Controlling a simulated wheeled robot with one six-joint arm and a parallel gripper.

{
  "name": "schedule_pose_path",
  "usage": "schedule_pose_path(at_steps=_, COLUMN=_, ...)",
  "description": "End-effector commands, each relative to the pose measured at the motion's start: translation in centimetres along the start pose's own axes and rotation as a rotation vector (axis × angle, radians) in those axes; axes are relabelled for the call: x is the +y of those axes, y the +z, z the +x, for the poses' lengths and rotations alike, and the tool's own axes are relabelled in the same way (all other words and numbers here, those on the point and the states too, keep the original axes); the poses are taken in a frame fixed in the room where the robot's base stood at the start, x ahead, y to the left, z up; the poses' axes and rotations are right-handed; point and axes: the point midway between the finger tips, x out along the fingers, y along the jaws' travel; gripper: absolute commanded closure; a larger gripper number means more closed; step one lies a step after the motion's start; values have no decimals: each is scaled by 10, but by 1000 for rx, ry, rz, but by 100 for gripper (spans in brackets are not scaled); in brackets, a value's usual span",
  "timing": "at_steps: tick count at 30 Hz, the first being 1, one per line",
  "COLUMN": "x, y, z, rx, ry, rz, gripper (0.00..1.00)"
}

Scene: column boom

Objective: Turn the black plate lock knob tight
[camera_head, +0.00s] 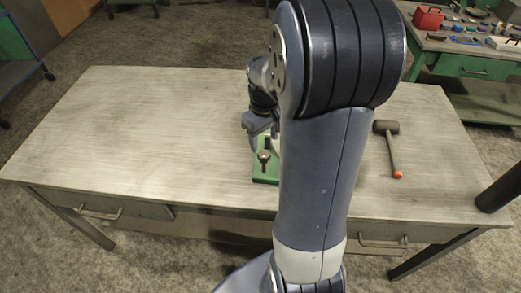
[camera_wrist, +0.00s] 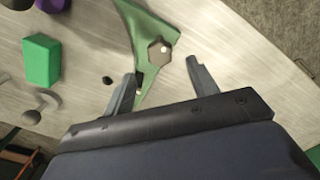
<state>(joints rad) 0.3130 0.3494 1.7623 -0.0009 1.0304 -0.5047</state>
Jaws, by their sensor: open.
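A dark, many-sided knob (camera_wrist: 159,53) with a pale dot at its centre sits on a green plate (camera_wrist: 150,22) in the wrist view. In the head view the green plate (camera_head: 262,179) lies on the table, with a dark knob (camera_head: 264,156) standing at its front; I cannot tell whether this is the same knob. My gripper (camera_wrist: 160,72) is open. In the wrist view its fingers lie on either side of the knob, apart from it. In the head view my gripper (camera_head: 259,128) is above the plate's far end, and my arm hides the plate's right side.
A mallet (camera_head: 388,140) lies right of my arm on the table (camera_head: 130,140). The table's left half is clear. In the wrist view a green block (camera_wrist: 42,60) and a purple thing (camera_wrist: 54,5) show at left. Another bench (camera_head: 470,67) with several items stands at the back right.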

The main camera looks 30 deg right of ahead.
Motion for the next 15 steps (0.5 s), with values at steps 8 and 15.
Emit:
schedule_pose_path(at_steps=8, x=-1, y=0, z=48, rx=-3, ry=-2, rz=1, gripper=44)
schedule_pose_path(at_steps=15, x=-1, y=0, z=62, rx=0, ry=-1, rz=1, gripper=44)
